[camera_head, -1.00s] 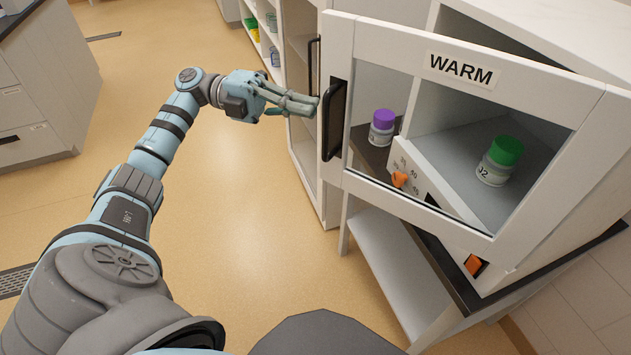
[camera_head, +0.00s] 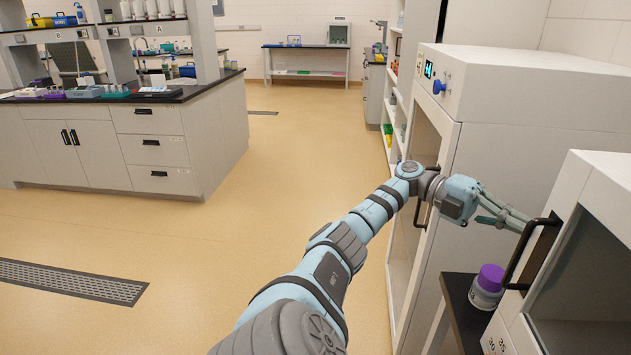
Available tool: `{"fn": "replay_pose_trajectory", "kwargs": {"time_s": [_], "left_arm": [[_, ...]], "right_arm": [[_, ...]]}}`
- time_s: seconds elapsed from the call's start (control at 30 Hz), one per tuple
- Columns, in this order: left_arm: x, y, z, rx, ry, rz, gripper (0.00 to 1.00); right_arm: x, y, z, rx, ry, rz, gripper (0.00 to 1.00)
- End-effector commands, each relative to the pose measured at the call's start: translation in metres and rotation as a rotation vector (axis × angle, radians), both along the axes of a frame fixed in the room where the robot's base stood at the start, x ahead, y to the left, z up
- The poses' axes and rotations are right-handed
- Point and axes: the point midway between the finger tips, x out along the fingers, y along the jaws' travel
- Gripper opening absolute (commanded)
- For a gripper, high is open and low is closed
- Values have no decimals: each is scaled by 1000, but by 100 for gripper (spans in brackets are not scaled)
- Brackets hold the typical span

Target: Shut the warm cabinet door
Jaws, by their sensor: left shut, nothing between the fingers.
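The warm cabinet (camera_head: 606,184) is the white box at the right edge, cut off by the frame. Its door (camera_head: 548,282) has a white frame, a dark window and a black bar handle (camera_head: 518,268) on its left side. The door lies close along the cabinet front; I cannot tell whether it is fully shut. My left gripper (camera_head: 522,222) is shut and empty, its fingertips at the top of the handle, touching or very near it. The WARM label is out of view. My right gripper is not in view.
A purple-capped jar (camera_head: 487,286) stands on the dark counter (camera_head: 462,315) just left of the cabinet. A tall white unit (camera_head: 520,110) with a blue knob stands behind my left arm. A drawer island (camera_head: 150,150) is at the left. The floor between is clear.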

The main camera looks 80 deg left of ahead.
Motion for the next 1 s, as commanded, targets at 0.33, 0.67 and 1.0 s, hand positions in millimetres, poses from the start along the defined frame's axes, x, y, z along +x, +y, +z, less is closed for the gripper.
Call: {"fn": "replay_pose_trajectory", "kwargs": {"time_s": [0.33,0.67,1.0], "left_arm": [[1,2,1,-4,-3,13,0],[1,2,1,-5,-4,12,0],[-24,45,1,-7,-5,19,0]], "right_arm": [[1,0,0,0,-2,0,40],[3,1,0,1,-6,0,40],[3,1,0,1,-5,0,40]]}}
